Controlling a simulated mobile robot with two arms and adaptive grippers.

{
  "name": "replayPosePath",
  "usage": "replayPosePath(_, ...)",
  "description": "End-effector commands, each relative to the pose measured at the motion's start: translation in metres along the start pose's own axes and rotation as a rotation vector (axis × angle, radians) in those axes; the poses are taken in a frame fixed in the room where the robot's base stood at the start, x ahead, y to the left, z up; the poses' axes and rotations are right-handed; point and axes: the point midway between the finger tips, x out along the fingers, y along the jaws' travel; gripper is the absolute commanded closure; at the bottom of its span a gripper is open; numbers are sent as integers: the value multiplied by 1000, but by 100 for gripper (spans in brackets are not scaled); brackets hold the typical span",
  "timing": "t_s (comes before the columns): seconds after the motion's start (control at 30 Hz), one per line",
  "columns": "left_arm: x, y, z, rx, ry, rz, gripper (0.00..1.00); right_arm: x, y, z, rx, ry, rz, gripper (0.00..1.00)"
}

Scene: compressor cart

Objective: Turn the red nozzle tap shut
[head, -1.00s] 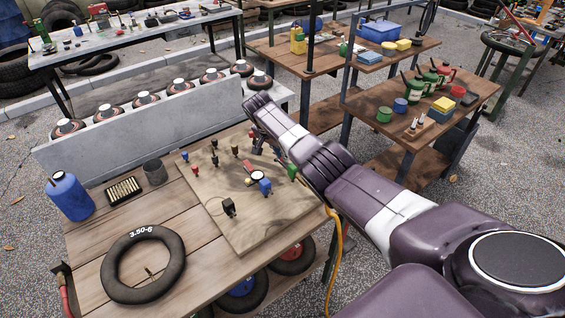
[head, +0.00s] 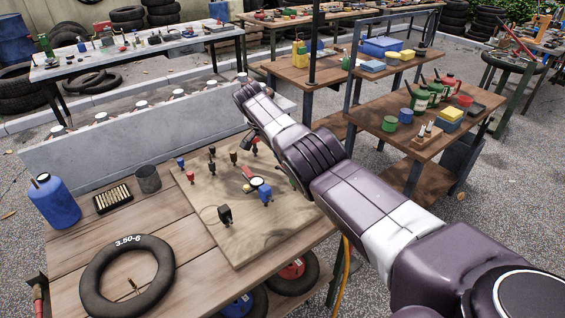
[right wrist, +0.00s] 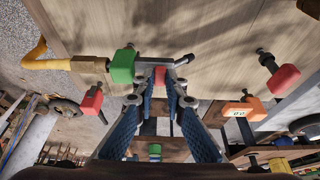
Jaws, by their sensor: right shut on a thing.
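In the right wrist view my right gripper (right wrist: 162,76) is closed, its two blue-padded fingers converging on a small red piece (right wrist: 160,75) that looks like the red nozzle tap. The fingertips cover part of it, so its turn angle cannot be told. A green block (right wrist: 122,66) on a brass fitting with a yellow hose is just left of the fingertips. In the head view my right arm reaches over the right side of the wooden board (head: 205,200) and hides most of the gripper and the tap. My left gripper is not in view.
Other taps stand near: an orange-red one (right wrist: 283,80), a red one (right wrist: 92,102) and an orange one (right wrist: 243,108). On the board are a black valve (head: 225,215), a blue one (head: 265,193) and a gauge (head: 257,183). A tyre (head: 100,293) and blue bottle (head: 53,203) occupy the bench's left.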

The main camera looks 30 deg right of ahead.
Motion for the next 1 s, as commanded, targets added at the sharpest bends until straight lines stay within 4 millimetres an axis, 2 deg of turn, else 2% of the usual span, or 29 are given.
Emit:
replayPosePath(0.27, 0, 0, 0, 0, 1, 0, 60, -1, 0, -1, 2, 1, -1, 100)
replayPosePath(0.3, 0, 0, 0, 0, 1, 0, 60, -1, 0, -1, 2, 1, -1, 88)
replayPosePath(0.47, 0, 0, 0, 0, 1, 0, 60, 0, 0, -1, 1, 1, -1, 71)
replayPosePath(0.8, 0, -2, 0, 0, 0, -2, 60, -2, 0, 0, 0, 0, -1, 71)
replayPosePath(1.0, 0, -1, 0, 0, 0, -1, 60, -18, -1, 0, 0, 1, -4, 71)
